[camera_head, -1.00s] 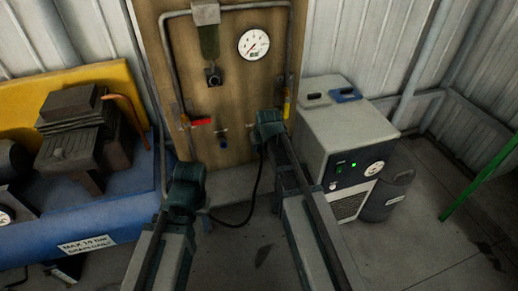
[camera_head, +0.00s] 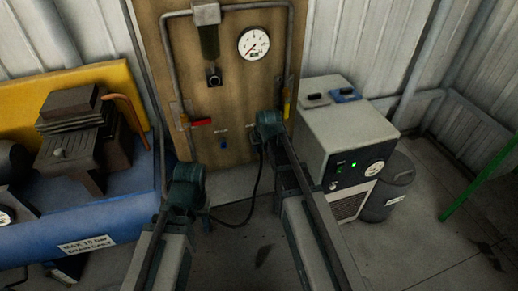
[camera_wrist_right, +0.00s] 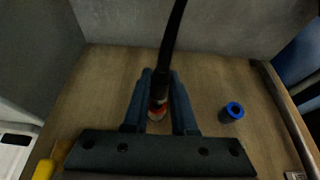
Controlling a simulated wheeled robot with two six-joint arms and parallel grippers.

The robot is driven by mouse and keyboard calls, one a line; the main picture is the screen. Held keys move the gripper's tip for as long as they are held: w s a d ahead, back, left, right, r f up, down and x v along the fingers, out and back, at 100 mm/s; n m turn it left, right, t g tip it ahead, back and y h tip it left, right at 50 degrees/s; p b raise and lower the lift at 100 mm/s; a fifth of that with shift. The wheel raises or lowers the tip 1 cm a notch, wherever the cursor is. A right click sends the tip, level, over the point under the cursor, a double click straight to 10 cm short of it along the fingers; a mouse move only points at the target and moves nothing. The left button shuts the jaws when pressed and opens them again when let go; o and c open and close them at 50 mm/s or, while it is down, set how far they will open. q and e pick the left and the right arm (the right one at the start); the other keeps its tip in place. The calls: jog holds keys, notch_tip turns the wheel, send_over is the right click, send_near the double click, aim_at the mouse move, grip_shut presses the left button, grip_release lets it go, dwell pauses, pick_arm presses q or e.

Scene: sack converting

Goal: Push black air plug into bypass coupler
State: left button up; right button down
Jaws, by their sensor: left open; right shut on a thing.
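My right gripper (camera_head: 268,122) is in front of the wooden board, right of centre. In the right wrist view its fingers (camera_wrist_right: 160,100) are shut on the black air plug (camera_wrist_right: 159,88), whose hose runs away upward. A reddish ring and a pale tip show between the fingertips, close to the board; I cannot tell whether the tip touches a coupler. A blue round coupler (camera_head: 224,142) sits on the board left of this gripper; it also shows in the right wrist view (camera_wrist_right: 233,112), apart from the plug. My left gripper (camera_head: 186,181) is open, low in front of the board's left side.
The board (camera_head: 235,85) carries a gauge (camera_head: 254,44), pipes, a red handle (camera_head: 202,121) and a yellow handle (camera_head: 287,105). The black hose (camera_head: 252,200) hangs in a loop between my arms. A grey dryer (camera_head: 345,125) stands right, a blue compressor (camera_head: 100,215) left.

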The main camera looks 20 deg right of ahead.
jog(key=shift+w, duration=1.1)
jog(key=c, duration=0.6)
grip_release()
jog(key=shift+c, duration=0.2)
jog(key=p+v, duration=1.2)
jog(key=v, duration=0.1)
jog(key=shift+s+r+p, duration=0.2)
jog(key=shift+r+p, duration=0.1)
jog(key=shift+r, duration=0.05)
